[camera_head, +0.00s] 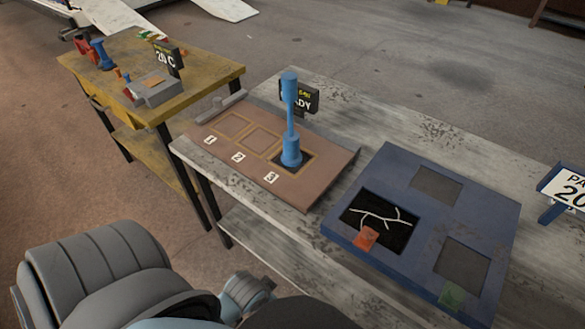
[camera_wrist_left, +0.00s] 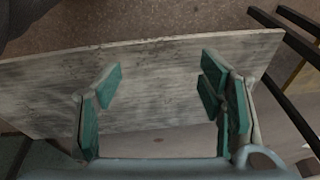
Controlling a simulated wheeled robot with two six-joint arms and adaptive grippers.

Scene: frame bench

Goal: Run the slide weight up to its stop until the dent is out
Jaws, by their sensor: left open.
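A blue slide puller (camera_head: 290,125) stands upright on square 3 of the brown board (camera_head: 310,187). Its wide lower part, likely the slide weight (camera_head: 291,151), sits low on the rod, and a blue block (camera_head: 289,84) is at the top. A small dark sign stands just behind it, partly hidden by the rod. The dent cannot be made out. My left gripper (camera_wrist_left: 160,100) is open and empty in the left wrist view, above a bare grey surface (camera_wrist_left: 155,70). Neither gripper's fingers show clearly in the head view; my right gripper is not in view.
A blue panel (camera_head: 480,205) with dark square recesses lies right of the board; one holds a white cracked pattern (camera_head: 383,213) with an orange tag beside it. A yellow bench (camera_head: 200,85) with tools and a grey box stands at the left. A numbered sign (camera_head: 568,187) stands at the right edge.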

